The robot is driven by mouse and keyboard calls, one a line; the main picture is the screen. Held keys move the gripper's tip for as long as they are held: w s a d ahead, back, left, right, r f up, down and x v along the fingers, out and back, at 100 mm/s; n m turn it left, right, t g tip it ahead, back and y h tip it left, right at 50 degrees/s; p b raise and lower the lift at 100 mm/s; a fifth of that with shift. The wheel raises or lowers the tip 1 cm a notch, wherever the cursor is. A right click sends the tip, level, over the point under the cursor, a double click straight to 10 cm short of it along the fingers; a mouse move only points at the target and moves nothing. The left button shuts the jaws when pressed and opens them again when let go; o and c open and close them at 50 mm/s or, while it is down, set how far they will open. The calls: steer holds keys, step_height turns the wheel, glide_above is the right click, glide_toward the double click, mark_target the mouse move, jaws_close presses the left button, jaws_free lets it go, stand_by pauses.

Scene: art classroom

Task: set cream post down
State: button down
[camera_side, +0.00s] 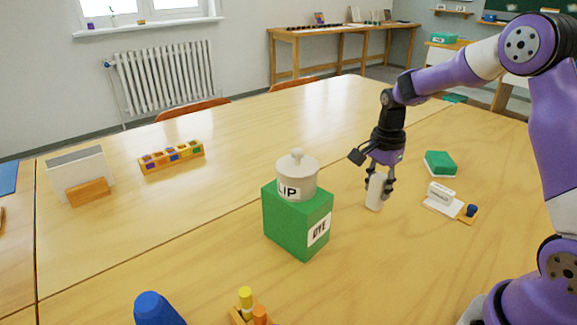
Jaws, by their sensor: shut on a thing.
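The cream post (375,192) is a short pale cylinder to the right of the green box. My gripper (378,181) points down and is shut around the post's upper part. The post looks close to upright. Its lower end is at or just above the wooden table (420,270); I cannot tell whether it touches.
A green box (285,226) marked DYE carries a cream lidded pot (296,178). A green block (440,163), a white labelled piece (441,197) and a small blue-knobbed piece (469,212) lie right of my gripper. A blue cone (155,309) and coloured pegs (246,300) stand in front.

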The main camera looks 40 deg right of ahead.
steer(key=shift+f, duration=0.15)
steer(key=c, duration=0.5)
jaws_free()
steer(key=shift+c, duration=0.2)
step_height(320, 180, up, 12)
steer(key=s+a+r+n+t, duration=0.2)
steer(key=s+a+n+t, duration=0.3)
steer(key=s+a+n, duration=0.7)
steer(key=shift+s+n+t, duration=0.3)
steer(key=shift+s+n, duration=0.15)
steer(key=shift+n, duration=2.55)
